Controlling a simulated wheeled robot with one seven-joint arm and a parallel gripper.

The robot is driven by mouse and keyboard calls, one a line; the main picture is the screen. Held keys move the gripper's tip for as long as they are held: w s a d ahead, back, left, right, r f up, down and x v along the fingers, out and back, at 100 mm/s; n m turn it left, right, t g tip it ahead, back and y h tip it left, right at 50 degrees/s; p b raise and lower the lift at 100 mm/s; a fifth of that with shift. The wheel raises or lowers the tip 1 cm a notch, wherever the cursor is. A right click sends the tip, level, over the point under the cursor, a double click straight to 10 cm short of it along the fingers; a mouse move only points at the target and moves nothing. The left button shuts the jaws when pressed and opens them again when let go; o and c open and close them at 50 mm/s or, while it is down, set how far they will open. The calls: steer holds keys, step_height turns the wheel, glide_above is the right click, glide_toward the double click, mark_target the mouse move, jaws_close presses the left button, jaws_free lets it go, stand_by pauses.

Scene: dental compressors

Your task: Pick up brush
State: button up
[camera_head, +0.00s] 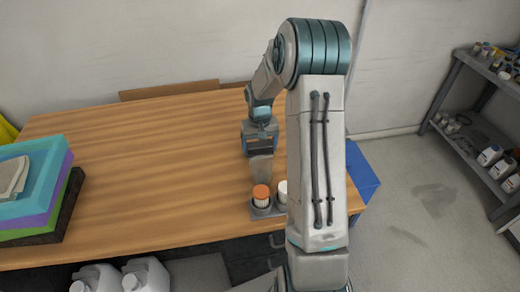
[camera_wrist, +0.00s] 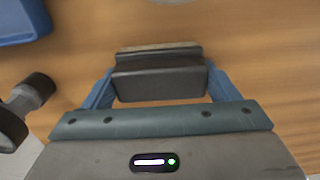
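The brush (camera_head: 261,168) hangs or stands below my gripper in the head view, with a pale, tan-grey lower part. In the wrist view the brush (camera_wrist: 158,80) is a wide dark block with a thin tan strip along its far edge. My gripper (camera_head: 260,148) is over the wooden table near its front right. In the wrist view the blue fingers of my gripper (camera_wrist: 160,88) lie against the block's left and right sides, seemingly shut on it. Whether the brush touches the table cannot be told.
An orange-capped jar (camera_head: 261,195) and a white jar (camera_head: 283,189) stand in a grey holder (camera_head: 264,211) just in front of the brush. Stacked coloured trays (camera_head: 52,180) sit at the table's left. A blue bin (camera_head: 362,178) is right of the table. The table's middle is clear.

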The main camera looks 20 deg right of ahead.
mark_target(260, 144)
step_height(260, 144, up, 10)
steer(key=shift+r+b, duration=0.1)
steer(key=shift+b, duration=0.45)
steer(key=o, duration=0.4)
steer(key=c, duration=0.3)
steer(key=shift+d, duration=0.1)
